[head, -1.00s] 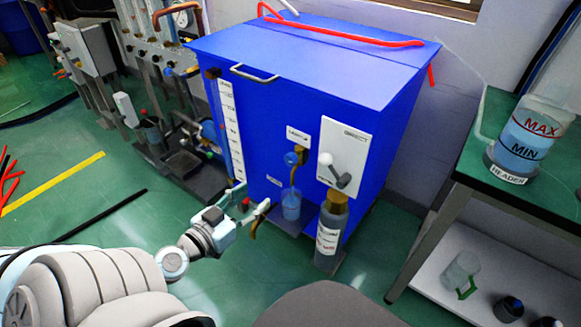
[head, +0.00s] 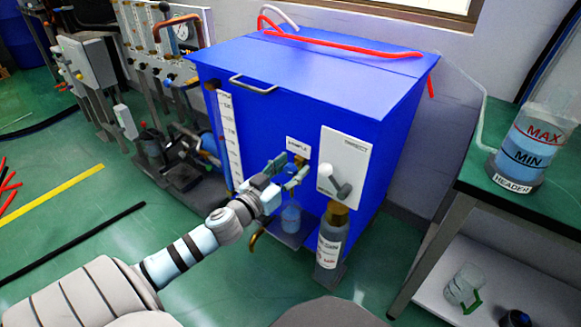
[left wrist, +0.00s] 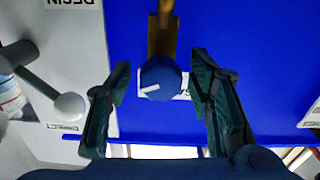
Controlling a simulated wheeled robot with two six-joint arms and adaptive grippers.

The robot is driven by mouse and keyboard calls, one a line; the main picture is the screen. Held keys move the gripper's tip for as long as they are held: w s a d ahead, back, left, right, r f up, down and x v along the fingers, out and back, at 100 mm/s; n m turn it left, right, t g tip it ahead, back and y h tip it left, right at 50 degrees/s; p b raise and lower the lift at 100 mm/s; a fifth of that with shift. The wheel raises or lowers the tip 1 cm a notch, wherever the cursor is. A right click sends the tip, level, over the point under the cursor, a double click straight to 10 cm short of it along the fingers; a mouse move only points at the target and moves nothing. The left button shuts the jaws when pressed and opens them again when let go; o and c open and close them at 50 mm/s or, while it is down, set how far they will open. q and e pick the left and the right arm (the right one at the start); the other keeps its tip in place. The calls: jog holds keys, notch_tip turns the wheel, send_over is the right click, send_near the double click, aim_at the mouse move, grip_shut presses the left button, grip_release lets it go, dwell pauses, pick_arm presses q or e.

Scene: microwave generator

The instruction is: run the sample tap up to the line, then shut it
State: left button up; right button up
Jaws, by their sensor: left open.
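The sample tap has a blue round knob (left wrist: 160,78) with a white mark, on a brass stem, in the left wrist view. In the head view its brass body (head: 299,159) shows under the sample label, and the gripper hides most of the knob. My left gripper (head: 289,172) is open in front of the tap. In the left wrist view its fingers (left wrist: 162,98) stand on either side of the knob, apart from it. A clear container (head: 290,217) with bluish liquid stands below the tap; its line cannot be made out. My right gripper is not in view.
The blue tank (head: 385,140) carries the tap. Right of it is a white panel (head: 353,148) with a white-knobbed lever (head: 335,182), close to the gripper. A labelled cylinder (head: 329,244) stands below. A bench at right holds a header jar (head: 525,150).

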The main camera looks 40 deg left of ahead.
pick_arm(q)
grip_shut()
jog(key=shift+m, duration=0.8)
jog(key=m+p, duration=0.1)
jog(key=m, duration=0.2)
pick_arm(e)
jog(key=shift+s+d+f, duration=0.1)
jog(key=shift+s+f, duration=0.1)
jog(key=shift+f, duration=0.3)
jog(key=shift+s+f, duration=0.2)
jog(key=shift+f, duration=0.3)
pick_arm(q)
grip_release()
